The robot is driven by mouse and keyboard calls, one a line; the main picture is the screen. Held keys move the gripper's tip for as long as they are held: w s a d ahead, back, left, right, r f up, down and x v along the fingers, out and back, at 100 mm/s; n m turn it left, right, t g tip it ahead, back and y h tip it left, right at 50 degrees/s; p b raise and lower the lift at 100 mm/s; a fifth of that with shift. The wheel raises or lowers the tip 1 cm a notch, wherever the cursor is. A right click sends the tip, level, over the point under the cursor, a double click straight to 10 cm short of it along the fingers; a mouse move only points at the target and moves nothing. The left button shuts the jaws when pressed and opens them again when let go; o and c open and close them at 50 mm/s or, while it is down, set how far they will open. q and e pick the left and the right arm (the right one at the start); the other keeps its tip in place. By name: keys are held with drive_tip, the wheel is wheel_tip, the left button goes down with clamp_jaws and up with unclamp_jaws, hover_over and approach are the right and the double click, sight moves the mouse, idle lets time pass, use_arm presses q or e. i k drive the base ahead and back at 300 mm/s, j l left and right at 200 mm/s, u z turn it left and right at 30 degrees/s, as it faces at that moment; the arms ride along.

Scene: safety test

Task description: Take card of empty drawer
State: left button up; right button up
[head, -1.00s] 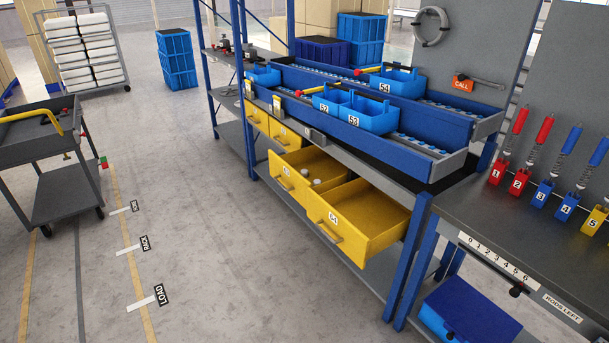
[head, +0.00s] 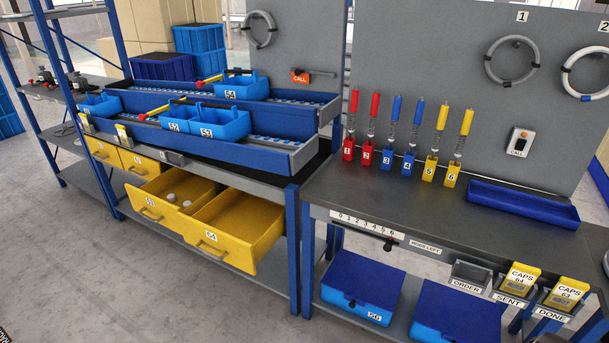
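Two yellow drawers stand pulled open under the blue rack. The right one, drawer 64 (head: 240,225), looks empty. The left one (head: 172,190) holds small white round caps (head: 171,197); its label is hard to read. Two yellow cards stand at the bench's front right. The card "CAPS 64" (head: 523,276) is in the holder marked SENT (head: 508,300). The card "CAPS 63" (head: 569,292) is in the holder marked DONE (head: 551,313). Neither of my grippers shows in the head view.
An empty-looking ORDER holder (head: 470,274) sits left of the cards. The grey bench (head: 400,212) carries red, blue and yellow rods in numbered holders and a blue tray (head: 522,204). Blue lidded boxes (head: 362,285) are below. The floor at the left front is clear.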

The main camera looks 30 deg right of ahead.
sight(520, 277)
drive_tip(key=z, duration=2.75)
